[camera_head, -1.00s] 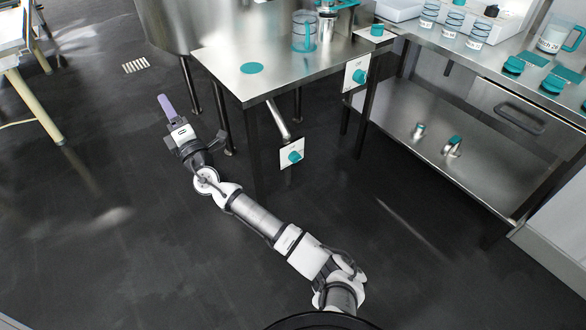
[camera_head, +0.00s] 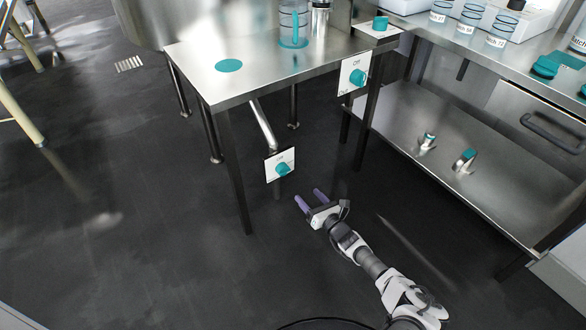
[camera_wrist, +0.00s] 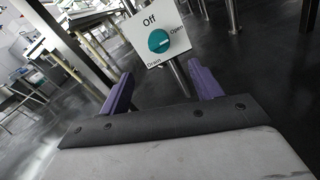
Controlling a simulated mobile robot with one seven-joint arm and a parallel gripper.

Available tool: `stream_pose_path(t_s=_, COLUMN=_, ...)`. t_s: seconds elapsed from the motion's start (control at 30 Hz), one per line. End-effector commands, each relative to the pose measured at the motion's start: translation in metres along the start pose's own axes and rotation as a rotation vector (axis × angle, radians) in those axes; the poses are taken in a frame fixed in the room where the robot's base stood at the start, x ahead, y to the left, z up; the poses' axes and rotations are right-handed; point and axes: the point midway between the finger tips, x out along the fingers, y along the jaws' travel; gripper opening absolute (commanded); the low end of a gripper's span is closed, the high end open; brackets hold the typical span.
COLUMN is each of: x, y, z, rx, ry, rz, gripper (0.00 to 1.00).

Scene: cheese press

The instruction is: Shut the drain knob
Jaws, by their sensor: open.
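The drain knob (camera_head: 283,169) is a teal knob on a white panel (camera_head: 272,166) below the steel table, beside a slanted pipe. In the wrist view the teal knob (camera_wrist: 158,40) sits ahead, a little above the space between the fingers. Its panel (camera_wrist: 176,29) reads "Off" at the top, "Open" at the right and "Drain" at the lower left. The light mark on the knob points toward the right, near "Open". My gripper (camera_head: 311,198) has purple fingers, open and empty, in front of and to the right of the panel. It also shows in the wrist view (camera_wrist: 163,88), apart from the knob.
The steel table (camera_head: 200,75) stands above, with its dark front leg (camera_head: 234,170) left of the panel. A second white panel with a teal knob (camera_head: 358,77) is higher up. A shelf bench (camera_head: 400,110) stands at the right. The floor around my gripper is clear.

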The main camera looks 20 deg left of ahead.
Motion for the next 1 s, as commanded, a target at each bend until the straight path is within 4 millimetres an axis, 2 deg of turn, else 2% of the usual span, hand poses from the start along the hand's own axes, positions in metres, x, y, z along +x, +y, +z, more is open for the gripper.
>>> stream_pose_path(t_s=0.17, x=0.02, y=0.001, z=-0.004, rx=-0.001, ry=0.0, rz=0.004, gripper=0.64)
stream_pose_path(t_s=0.5, x=0.086, y=0.002, z=-0.005, rx=0.0, ry=0.0, rz=0.003, gripper=0.64)
stream_pose_path(t_s=0.7, x=0.117, y=0.001, z=-0.004, rx=-0.002, ry=0.0, rz=0.002, gripper=0.64)
stream_pose_path(t_s=1.0, x=0.137, y=0.001, z=-0.001, rx=0.0, ry=0.0, rz=0.001, gripper=0.64)
